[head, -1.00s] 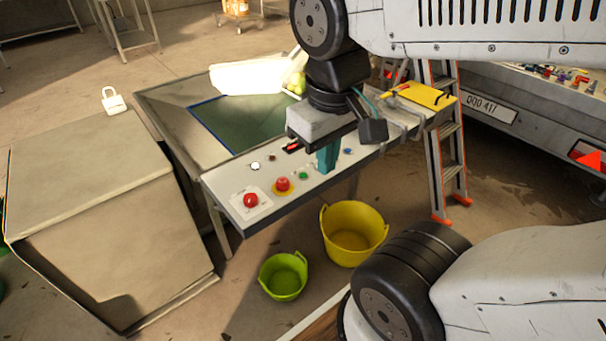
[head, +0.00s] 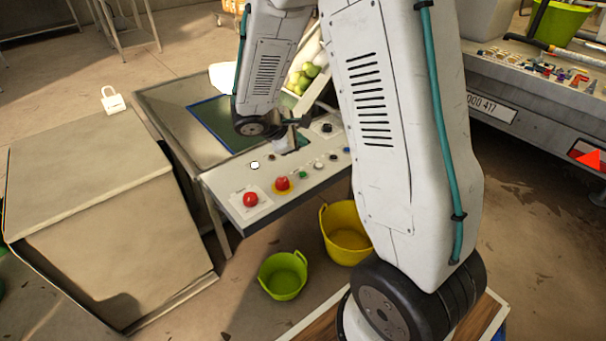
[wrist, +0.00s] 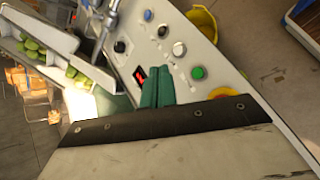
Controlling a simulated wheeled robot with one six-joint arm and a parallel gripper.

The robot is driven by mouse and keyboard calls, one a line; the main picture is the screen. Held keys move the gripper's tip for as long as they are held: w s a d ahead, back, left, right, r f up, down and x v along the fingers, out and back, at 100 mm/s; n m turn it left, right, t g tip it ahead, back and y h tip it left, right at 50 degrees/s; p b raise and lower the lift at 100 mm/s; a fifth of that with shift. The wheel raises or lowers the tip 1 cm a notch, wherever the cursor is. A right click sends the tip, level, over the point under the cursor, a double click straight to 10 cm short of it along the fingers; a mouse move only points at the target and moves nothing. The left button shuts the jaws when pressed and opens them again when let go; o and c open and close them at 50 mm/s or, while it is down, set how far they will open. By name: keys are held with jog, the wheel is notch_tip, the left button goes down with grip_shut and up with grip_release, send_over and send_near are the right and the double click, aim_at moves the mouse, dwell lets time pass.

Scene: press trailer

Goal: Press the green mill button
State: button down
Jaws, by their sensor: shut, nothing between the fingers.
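The green button (head: 303,174) sits on the sloping white control panel (head: 235,188), just right of the red button with the yellow ring (head: 283,184). In the wrist view the green button (wrist: 198,73) shows clearly, in a pale ring. My gripper's teal fingers (wrist: 158,76) are together and empty. In that view they lie over the panel, left of the green button and beside the red display (wrist: 140,76). They appear apart from the button; their height above the panel is hard to tell. In the head view my arm hides most of the gripper.
Other controls are close by: a red button (head: 250,199), a white button (head: 255,165), a blue button (wrist: 148,15) and a black knob (wrist: 119,47). A tray of green fruit (head: 302,78) stands behind. Yellow (head: 345,235) and green (head: 283,275) buckets stand below the panel.

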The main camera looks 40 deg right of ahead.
aim_at(300, 177)
jog(key=shift+f, duration=0.2)
jog(key=shift+f, duration=4.3)
jog(key=shift+f, duration=0.4)
jog(key=shift+f, duration=0.35)
jog(key=shift+r, duration=0.8)
jog(key=shift+r, duration=0.1)
jog(key=shift+r, duration=2.4)
